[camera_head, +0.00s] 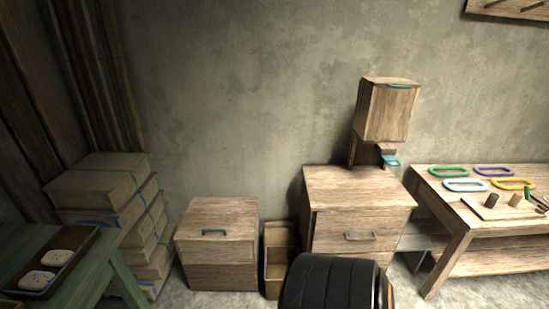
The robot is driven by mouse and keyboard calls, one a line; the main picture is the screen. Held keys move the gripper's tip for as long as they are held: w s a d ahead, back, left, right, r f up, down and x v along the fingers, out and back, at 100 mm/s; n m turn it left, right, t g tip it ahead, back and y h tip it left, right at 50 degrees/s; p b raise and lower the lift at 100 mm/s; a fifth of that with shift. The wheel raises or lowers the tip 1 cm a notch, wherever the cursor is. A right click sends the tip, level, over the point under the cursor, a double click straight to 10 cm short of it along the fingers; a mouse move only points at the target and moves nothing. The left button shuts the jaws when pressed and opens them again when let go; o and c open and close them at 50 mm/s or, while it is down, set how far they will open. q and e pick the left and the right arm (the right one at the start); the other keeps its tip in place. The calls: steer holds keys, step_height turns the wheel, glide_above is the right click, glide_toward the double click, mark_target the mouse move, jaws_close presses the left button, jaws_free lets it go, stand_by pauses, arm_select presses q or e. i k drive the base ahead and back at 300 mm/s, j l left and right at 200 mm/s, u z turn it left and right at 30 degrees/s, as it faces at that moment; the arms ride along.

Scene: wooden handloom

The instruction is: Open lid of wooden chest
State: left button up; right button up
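The wooden chest (218,275) stands on the floor against the back wall, left of centre. Its lid (216,212) looks shut, with a seam across the front and a blue handle (213,232) above that seam. Nothing touches the chest. Neither of my grippers shows in the head view. A black rounded part at the bottom centre seems to be mine, and it hides some of the floor in front of the cabinet.
A narrow open wooden bin (278,235) stands right of the chest, then a drawer cabinet (335,222) bearing a wooden dispenser (386,112). Stacked boxes (100,178) and a green table (115,262) are left. A workbench (455,232) with coloured rings is right.

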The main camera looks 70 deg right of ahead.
mark_target(207, 218)
steer(key=z, duration=1.65)
